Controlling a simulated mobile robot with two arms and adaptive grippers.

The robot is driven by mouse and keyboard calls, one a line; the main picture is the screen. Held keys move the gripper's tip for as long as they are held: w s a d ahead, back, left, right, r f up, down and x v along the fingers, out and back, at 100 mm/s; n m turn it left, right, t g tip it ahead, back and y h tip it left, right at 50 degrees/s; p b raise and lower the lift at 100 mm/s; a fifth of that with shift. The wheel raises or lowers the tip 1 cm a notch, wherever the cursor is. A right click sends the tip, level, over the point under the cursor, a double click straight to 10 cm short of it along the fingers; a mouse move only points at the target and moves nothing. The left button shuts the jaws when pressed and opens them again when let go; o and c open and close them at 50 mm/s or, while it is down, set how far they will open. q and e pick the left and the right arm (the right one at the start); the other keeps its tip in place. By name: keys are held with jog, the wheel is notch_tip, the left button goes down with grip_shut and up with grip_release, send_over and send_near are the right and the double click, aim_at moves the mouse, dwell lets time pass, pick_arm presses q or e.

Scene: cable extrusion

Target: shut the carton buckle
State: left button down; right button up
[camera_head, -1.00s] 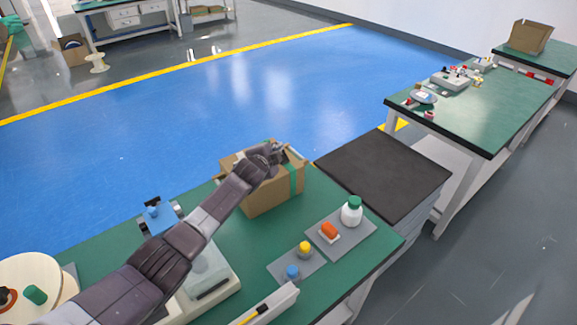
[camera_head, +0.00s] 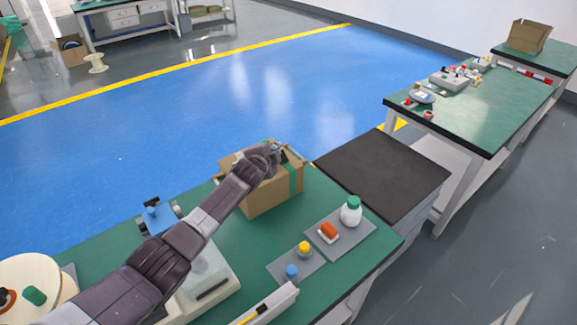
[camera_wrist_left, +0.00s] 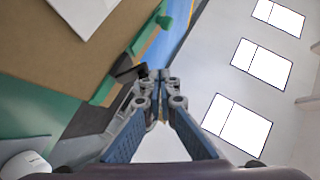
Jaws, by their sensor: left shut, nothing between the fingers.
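The carton (camera_head: 272,196) is a brown cardboard box with a green strip on its side, standing on the green table (camera_head: 235,240). Its top edges and flaps show partly around my arm. My left gripper (camera_head: 280,153) is over the far side of the carton's top, mostly hidden by my own wrist. In the left wrist view my left gripper (camera_wrist_left: 159,75) has its fingertips together with nothing between them. The brown carton (camera_wrist_left: 60,45) with green edging fills the upper left there, beside the fingers. My right gripper is not in view.
A black-topped surface (camera_head: 385,172) adjoins at right.

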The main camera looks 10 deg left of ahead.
pick_arm(q)
jog(key=shift+r, duration=0.1)
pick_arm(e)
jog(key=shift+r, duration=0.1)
pick_arm(q)
jog(key=shift+r+p, duration=0.7)
jog(key=shift+p, duration=0.05)
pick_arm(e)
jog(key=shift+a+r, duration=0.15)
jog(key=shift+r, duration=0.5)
pick_arm(q)
jog(key=shift+r, duration=0.1)
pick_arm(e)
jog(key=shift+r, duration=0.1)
